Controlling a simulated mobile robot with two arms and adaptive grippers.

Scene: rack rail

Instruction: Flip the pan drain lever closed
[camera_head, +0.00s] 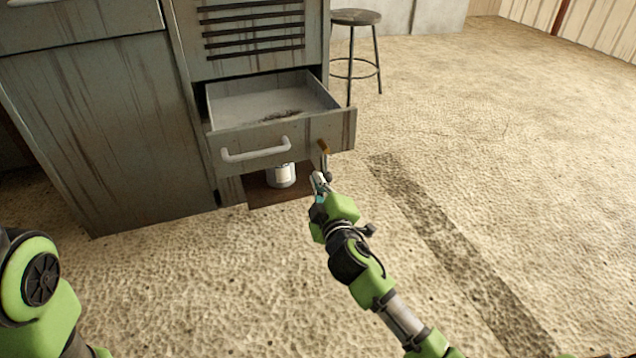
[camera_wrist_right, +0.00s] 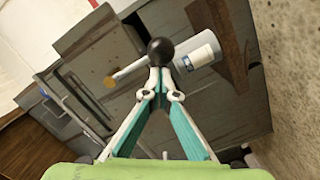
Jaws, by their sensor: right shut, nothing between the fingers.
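The drain lever (camera_head: 326,162) hangs down from a brass pivot (camera_head: 324,146) at the right of the pulled-out pan's (camera_head: 285,150) front. In the right wrist view it is a pale rod (camera_wrist_right: 130,69) running from the brass disc (camera_wrist_right: 109,82) to a black ball knob (camera_wrist_right: 160,51). My right gripper (camera_head: 319,181) is just below the lever. Its fingertips (camera_wrist_right: 160,78) are shut with nothing between them, right by the knob; I cannot tell whether they touch it. My left arm shows at the lower left, but its gripper is out of view.
A white can (camera_head: 281,174) stands under the pan on a brown board (camera_head: 262,196). The pan front has a white handle (camera_head: 256,150). The grey cabinet (camera_head: 110,140) stands behind and left. A stool (camera_head: 356,45) is at the back. The floor to the right is clear.

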